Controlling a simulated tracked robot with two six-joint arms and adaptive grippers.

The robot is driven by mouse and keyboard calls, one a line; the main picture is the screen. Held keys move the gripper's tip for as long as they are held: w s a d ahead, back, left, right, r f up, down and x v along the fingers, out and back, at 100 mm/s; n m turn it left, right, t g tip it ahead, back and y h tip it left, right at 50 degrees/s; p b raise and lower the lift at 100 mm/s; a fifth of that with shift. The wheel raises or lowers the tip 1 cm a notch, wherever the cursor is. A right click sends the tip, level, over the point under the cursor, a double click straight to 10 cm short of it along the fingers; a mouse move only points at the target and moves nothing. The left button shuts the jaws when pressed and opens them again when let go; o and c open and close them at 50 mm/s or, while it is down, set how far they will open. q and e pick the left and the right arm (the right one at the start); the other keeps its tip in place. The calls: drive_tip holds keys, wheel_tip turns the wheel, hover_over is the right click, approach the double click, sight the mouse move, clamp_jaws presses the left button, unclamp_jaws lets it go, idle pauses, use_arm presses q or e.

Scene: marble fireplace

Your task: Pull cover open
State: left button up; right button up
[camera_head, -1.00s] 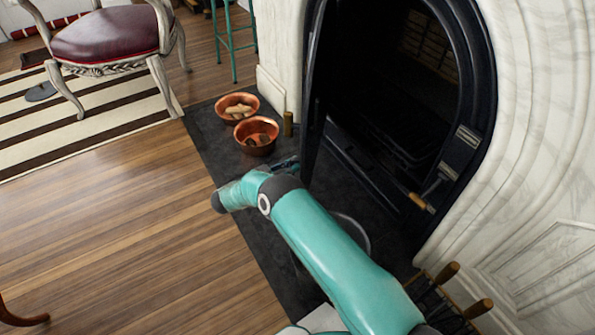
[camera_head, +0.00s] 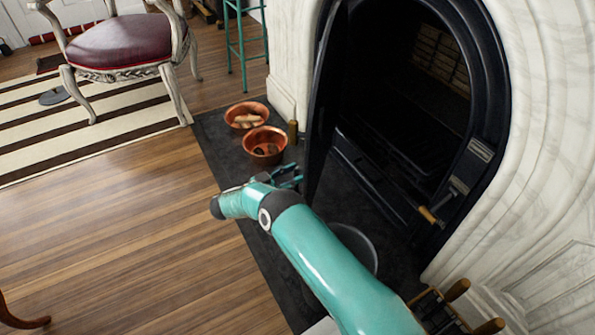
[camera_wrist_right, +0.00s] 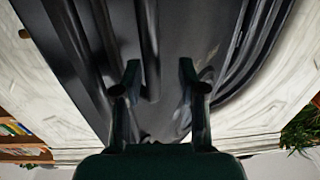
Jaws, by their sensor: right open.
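The black arched fireplace cover (camera_head: 322,110) is seen nearly edge-on in the head view. It stands swung out at the left side of the dark firebox opening. My right gripper (camera_head: 294,175) is open, just left of the cover's lower part, with its fingers pointing toward it. Whether they touch the cover I cannot tell. In the right wrist view the two fingers (camera_wrist_right: 160,78) stand apart with nothing held between them, in front of dark metal surfaces. My left gripper is out of view.
Two copper bowls (camera_head: 265,146) stand on the dark hearth slab beyond my gripper, beside a small brass cylinder (camera_head: 292,132). A dark round pan (camera_head: 362,246) is behind my forearm. A wooden-handled tool (camera_head: 428,215) sits at the opening's right.

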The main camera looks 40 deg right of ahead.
drive_tip(key=a, duration=1.2)
drive_tip(key=shift+w, duration=0.2)
